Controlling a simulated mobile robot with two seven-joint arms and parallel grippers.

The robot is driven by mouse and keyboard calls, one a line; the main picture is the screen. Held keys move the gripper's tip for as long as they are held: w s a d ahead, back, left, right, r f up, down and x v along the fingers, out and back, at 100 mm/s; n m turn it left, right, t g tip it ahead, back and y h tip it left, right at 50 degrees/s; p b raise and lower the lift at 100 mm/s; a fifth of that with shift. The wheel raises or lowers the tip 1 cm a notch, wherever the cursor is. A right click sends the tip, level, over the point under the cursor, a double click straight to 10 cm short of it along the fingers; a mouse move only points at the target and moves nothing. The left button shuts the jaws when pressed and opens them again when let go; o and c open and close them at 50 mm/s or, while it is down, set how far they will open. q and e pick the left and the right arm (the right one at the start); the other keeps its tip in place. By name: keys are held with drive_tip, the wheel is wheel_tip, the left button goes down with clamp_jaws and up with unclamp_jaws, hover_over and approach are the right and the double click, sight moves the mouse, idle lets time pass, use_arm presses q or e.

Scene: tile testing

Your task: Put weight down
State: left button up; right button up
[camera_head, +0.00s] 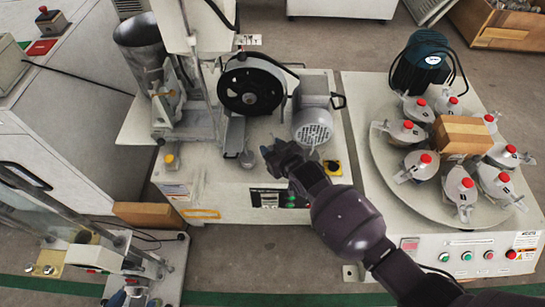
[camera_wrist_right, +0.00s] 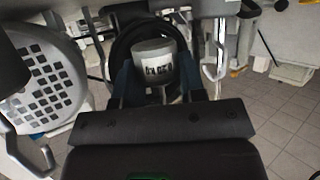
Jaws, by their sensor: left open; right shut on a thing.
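The weight (camera_wrist_right: 155,66) is a pale grey cylinder with dark lettering. In the right wrist view it sits between the two dark blue fingers of my right gripper (camera_wrist_right: 158,82), which is shut on it. In the head view my right gripper (camera_head: 274,156) is in front of the abrasion machine (camera_head: 226,200), over the front part of its top. The dark gripper hides most or all of the weight there. I cannot tell whether the weight touches anything below. My left gripper is not clearly in view.
The machine carries a black wheel (camera_head: 250,91), a grey motor (camera_head: 312,126) and a metal hopper (camera_head: 141,52). To the right, a round turntable (camera_head: 392,178) holds several red-capped units and a wooden block (camera_head: 461,134).

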wheel_tip(320, 180, down, 5)
drive_tip(key=shift+s+f+b, duration=0.1)
drive_tip(key=shift+s+b, duration=0.05)
drive_tip(key=shift+b, duration=0.65)
drive_tip(key=shift+r, duration=0.3)
drive_tip(key=shift+f, duration=0.2)
use_arm(q)
drive_tip(key=shift+f+t, duration=0.2)
drive_tip(key=shift+t, duration=0.1)
use_arm(e)
drive_tip(key=o, duration=1.1)
drive_tip(key=shift+c, duration=0.2)
use_arm(q)
drive_tip(key=shift+w, duration=0.1)
